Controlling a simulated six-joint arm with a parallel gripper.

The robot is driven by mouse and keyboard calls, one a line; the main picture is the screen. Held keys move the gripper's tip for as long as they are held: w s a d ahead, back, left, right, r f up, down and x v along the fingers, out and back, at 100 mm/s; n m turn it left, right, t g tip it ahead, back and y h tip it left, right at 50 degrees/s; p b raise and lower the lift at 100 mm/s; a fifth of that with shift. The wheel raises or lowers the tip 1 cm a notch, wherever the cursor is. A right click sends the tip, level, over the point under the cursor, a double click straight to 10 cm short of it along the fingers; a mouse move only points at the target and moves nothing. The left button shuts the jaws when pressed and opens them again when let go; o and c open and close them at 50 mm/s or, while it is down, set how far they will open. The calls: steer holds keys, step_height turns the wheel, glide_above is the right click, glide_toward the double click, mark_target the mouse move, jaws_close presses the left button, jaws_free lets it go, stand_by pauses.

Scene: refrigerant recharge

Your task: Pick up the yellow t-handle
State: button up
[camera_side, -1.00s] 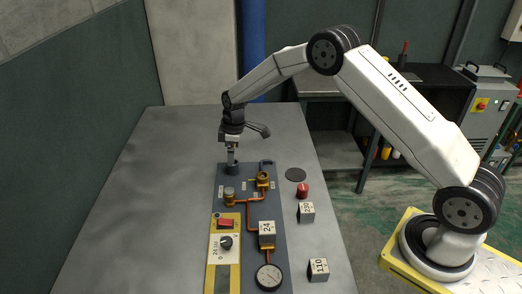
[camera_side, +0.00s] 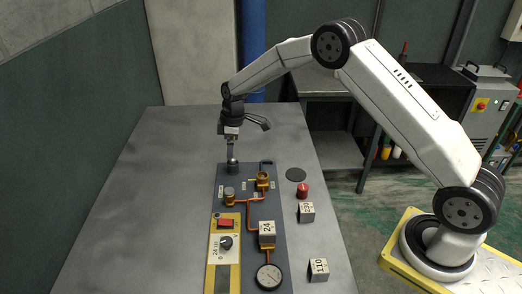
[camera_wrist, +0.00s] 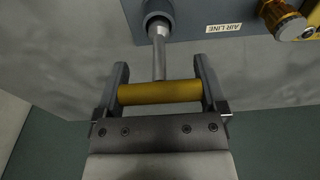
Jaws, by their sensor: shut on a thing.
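The yellow t-handle (camera_wrist: 160,92) is a yellow crossbar on a grey shaft (camera_wrist: 159,55). In the wrist view the crossbar lies between the two fingers of my gripper (camera_wrist: 161,90), which is shut on it. The far end of the shaft is at a dark round socket (camera_wrist: 157,14) on the panel; I cannot tell how deep it sits. In the side view my gripper (camera_side: 231,140) is above the socket (camera_side: 233,167) at the panel's far left corner. The yellow crossbar is too small to make out there.
The grey panel (camera_side: 236,186) bears orange pipes, brass fittings (camera_side: 263,179), a gauge (camera_side: 269,276) and a yellow control box (camera_side: 215,280). Numbered blocks (camera_side: 318,268) and a red-topped piece (camera_side: 303,190) stand right of it. The table's left side is clear.

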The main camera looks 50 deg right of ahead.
steer(key=s+r, duration=1)
steer(key=s, duration=0.4)
steer(key=shift+a+r, duration=0.15)
steer(key=shift+r, duration=0.1)
steer(key=shift+f, duration=0.15)
stand_by(0.4)
